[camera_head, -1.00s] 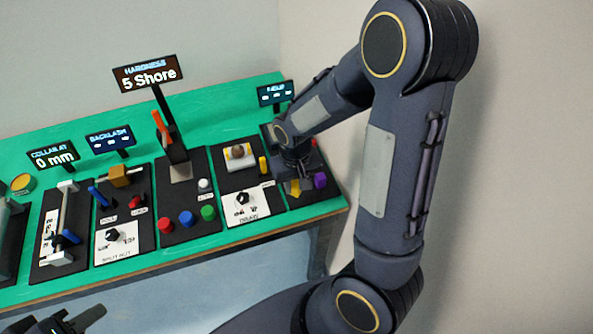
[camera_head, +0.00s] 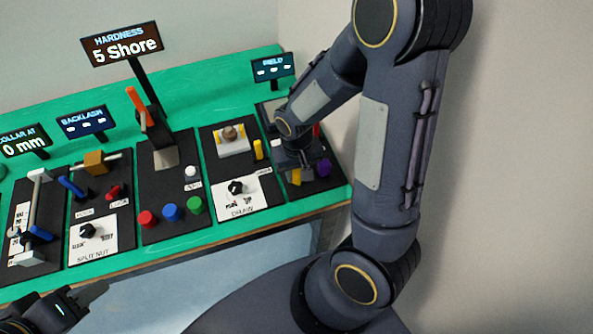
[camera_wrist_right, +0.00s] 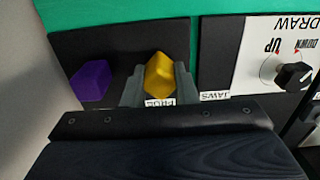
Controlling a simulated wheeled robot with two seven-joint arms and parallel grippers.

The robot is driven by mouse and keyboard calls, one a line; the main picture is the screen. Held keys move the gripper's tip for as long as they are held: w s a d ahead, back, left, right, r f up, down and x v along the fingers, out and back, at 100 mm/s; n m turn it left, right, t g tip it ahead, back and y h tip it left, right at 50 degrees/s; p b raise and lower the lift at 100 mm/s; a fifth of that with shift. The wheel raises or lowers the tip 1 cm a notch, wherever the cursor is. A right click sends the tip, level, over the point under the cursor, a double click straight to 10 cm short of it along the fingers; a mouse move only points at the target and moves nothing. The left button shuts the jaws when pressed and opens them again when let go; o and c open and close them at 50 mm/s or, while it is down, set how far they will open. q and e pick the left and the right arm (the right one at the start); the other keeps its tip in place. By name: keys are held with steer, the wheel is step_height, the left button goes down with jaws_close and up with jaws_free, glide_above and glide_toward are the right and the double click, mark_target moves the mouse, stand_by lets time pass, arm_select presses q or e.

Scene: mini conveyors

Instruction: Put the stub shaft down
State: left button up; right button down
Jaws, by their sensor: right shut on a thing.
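My right gripper (camera_wrist_right: 159,84) is at the rightmost panel, with its two grey fingers on either side of a yellow faceted piece (camera_wrist_right: 159,73). The fingers are shut on this piece; the yellow also shows below the right gripper (camera_head: 297,170) in the head view. I cannot tell whether it is the stub shaft, or whether its hidden lower end touches the panel. A purple faceted piece (camera_wrist_right: 90,82) stands beside it, apart from the fingers. My left gripper (camera_head: 75,302) is low at the left, away from the panels; its opening is unclear.
The green bench (camera_head: 208,78) carries a row of dark panels. The draw panel (camera_head: 240,170) is beside my right gripper, with a grey block and a round brownish part (camera_head: 231,133). The hardness sign (camera_head: 122,44) reads 5 Shore. A wall is close on the right.

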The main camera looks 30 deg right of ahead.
steer(key=shift+f, duration=0.2)
steer(key=c, duration=1.1)
jaws_free()
steer(key=shift+r, duration=0.1)
steer(key=shift+c, duration=0.2)
